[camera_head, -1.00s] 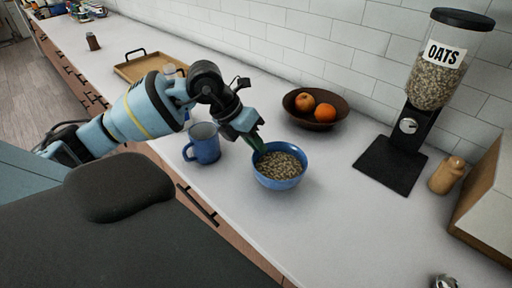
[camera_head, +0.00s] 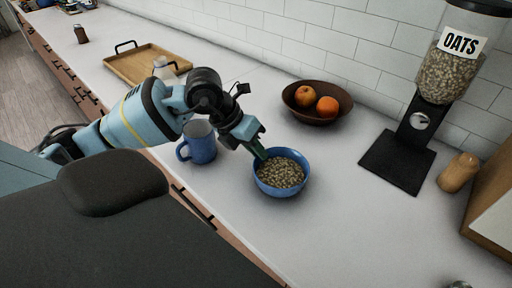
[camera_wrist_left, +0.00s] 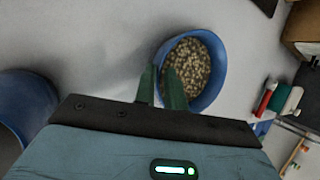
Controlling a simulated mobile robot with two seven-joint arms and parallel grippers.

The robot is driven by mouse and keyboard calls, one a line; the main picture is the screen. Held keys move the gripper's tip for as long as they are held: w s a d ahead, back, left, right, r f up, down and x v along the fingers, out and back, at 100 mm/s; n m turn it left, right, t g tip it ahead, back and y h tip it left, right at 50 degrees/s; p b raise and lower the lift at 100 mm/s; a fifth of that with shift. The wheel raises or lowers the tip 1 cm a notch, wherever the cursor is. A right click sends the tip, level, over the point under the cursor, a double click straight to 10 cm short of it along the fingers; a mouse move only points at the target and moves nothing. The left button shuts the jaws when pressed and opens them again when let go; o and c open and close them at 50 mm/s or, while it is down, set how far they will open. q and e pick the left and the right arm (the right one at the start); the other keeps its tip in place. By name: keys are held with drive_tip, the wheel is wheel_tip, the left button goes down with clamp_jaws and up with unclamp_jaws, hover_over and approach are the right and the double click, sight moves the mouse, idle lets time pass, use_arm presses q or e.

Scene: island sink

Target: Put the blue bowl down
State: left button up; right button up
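The blue bowl (camera_head: 266,183) is full of oats and is upright over the white counter. It also shows in the left wrist view (camera_wrist_left: 219,72). My left gripper (camera_head: 260,150) is at the bowl's left rim. In the left wrist view its two green fingers (camera_wrist_left: 161,85) are close together, one outside the bowl and one over the oats, with the rim between them. I cannot tell whether the bowl's base touches the counter. My right gripper is not in view.
A blue mug (camera_head: 203,149) stands just left of the bowl. A brown fruit bowl (camera_head: 300,111) is behind it. An oats dispenser (camera_head: 398,162) and a wooden shaker (camera_head: 458,173) are at right. A wooden tray (camera_head: 140,67) is at back left. The counter in front and right of the bowl is clear.

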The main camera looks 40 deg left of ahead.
use_arm(q)
drive_tip(key=o, duration=0.4)
drive_tip(key=v, duration=1.2)
drive_tip(key=shift+a, duration=0.1)
